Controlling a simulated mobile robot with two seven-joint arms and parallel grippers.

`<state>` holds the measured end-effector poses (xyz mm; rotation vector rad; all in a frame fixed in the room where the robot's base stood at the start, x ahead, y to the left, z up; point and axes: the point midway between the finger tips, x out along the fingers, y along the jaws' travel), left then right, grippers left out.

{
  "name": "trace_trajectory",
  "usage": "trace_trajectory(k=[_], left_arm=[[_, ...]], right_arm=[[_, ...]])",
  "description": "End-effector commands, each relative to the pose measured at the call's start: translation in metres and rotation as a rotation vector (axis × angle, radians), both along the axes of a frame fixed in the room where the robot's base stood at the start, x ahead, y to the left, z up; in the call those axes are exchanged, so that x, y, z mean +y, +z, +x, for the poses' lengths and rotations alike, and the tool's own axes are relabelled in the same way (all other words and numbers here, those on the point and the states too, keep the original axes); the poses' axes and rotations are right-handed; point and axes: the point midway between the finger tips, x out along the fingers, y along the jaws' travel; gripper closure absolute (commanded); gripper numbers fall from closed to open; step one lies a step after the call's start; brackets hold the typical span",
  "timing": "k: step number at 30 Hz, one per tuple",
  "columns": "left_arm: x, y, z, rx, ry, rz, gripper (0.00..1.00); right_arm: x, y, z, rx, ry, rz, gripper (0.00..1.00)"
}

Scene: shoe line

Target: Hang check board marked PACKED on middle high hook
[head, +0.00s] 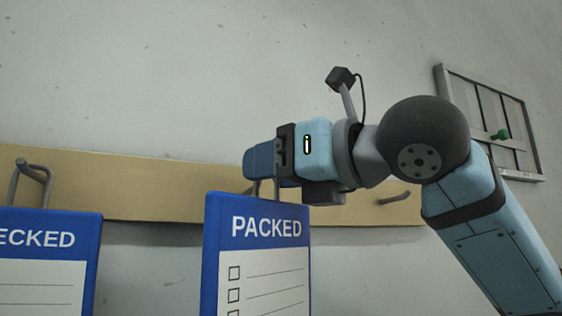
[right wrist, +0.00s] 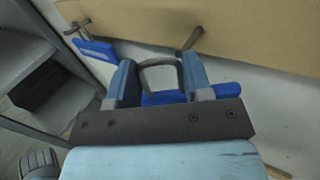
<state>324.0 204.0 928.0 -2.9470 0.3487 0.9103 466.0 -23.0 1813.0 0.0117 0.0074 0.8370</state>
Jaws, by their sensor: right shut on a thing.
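The PACKED board (head: 255,262) is a blue clipboard with a white checklist, upright in the head view. My right gripper (head: 262,165) is shut on its handle (right wrist: 160,64) at the top; the handle shows between the fingers in the right wrist view. The wooden hook rail (head: 140,187) runs behind. In the right wrist view a hook (right wrist: 190,40) stands just beyond the handle; I cannot tell whether they touch. In the head view my gripper hides that part of the rail. My left gripper is not in view.
Another blue board (head: 48,240), its label ending in "ECKED", is at the left below a hook (head: 35,172). A right hook (head: 394,198) is bare. A barred metal frame (head: 490,120) with a green knob is on the wall. Grey shelving (right wrist: 28,50) shows in the right wrist view.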

Motion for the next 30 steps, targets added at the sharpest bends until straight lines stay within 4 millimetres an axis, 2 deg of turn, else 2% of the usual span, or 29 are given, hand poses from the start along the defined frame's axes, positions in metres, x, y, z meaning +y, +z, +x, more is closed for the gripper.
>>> trace_trajectory(k=[10, 30], left_arm=[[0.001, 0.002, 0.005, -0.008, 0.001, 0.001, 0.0], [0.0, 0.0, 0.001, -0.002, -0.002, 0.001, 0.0]], right_arm=[[0.007, -0.002, 0.02, 0.0, 0.0, 0.001, 0.84], [0.019, -0.005, 0.059, 0.001, 0.0, 0.002, 0.84]])
